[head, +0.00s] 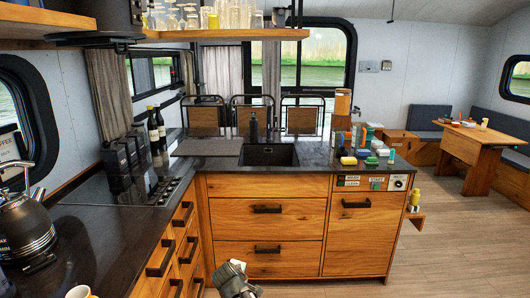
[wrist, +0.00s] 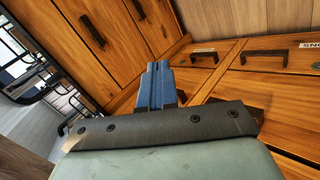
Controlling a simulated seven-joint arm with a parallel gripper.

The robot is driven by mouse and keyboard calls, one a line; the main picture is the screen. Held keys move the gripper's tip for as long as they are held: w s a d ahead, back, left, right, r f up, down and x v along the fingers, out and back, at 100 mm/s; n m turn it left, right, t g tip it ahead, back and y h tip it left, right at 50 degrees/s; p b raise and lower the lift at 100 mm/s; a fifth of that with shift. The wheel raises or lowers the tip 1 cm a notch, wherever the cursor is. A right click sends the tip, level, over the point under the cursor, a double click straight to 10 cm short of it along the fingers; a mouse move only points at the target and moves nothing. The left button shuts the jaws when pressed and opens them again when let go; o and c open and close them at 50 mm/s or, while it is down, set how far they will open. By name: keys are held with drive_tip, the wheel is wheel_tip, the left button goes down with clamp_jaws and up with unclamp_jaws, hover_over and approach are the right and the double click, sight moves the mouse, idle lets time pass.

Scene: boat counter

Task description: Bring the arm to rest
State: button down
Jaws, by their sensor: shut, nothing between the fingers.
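My gripper (wrist: 158,82) shows in the wrist view with its blue-grey fingers together and empty. It points towards wooden cabinet fronts (wrist: 218,102) and touches nothing that I can see. In the head view part of my arm (head: 235,280) shows at the bottom edge, in front of the wooden drawers (head: 266,228); the fingertips cannot be made out there.
The dark counter (head: 120,220) runs along the left and back, with a kettle (head: 25,225), bottles (head: 157,130) and a sink (head: 270,155). Several small items crowd its right end. Drawer handles (head: 267,249) stick out. Open floor (head: 440,245) lies to the right.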

drive_tip(key=s+d+f+m+g, duration=0.3)
drive_tip(key=s+d+f+m, duration=0.25)
drive_tip(key=d, duration=0.35)
drive_tip(key=s+d+f+m+g+y, duration=0.1)
drive_tip(key=s+d+f+m+g, duration=0.3)
drive_tip(key=d+f, duration=0.35)
drive_tip(key=s+d+f+m+g, duration=0.2)
drive_tip(key=s+d+f+m, duration=0.3)
drive_tip(key=s+d, duration=0.3)
drive_tip(key=s+f+g, duration=0.3)
drive_tip(key=s+f, duration=0.7)
drive_tip(key=s, duration=0.4)
drive_tip(key=s+d+f+g, duration=0.1)
drive_tip(key=s+f+g, duration=0.2)
drive_tip(key=s+f, duration=0.7)
drive_tip(key=s, duration=0.4)
drive_tip(key=shift+d+f+g, duration=0.3)
drive_tip(key=shift+s, duration=0.1)
